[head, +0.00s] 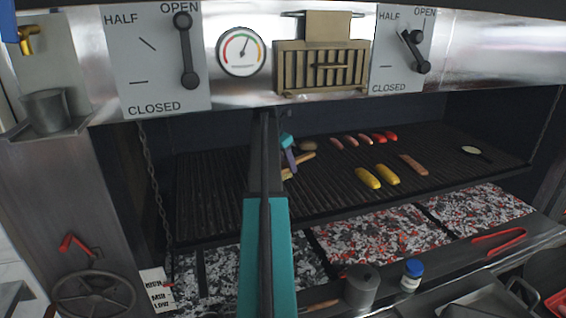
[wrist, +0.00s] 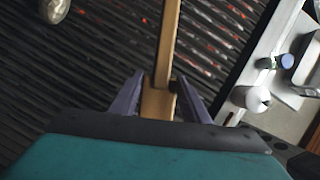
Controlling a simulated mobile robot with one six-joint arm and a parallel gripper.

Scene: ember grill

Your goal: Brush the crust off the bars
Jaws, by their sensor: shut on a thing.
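My gripper (head: 291,168) is over the left-middle part of the grill bars (head: 215,185). Its purple fingers are shut on a wooden handle, probably the brush (head: 303,161). In the wrist view the brush (wrist: 168,45) runs up and out of frame from between the fingertips (wrist: 155,95), above the dark bars (wrist: 100,75). Its bristle end is not visible, so I cannot tell whether it touches the bars. I cannot make out crust on the bars; my arm hides part of them.
Several sausages (head: 351,141), two yellow corn cobs (head: 368,178) and a brown sausage (head: 413,164) lie on the right half of the bars. Glowing coals (head: 380,235) lie below. Red tongs (head: 499,242) and a blue-capped jar (head: 411,277) are on the front ledge. The left bars look clear.

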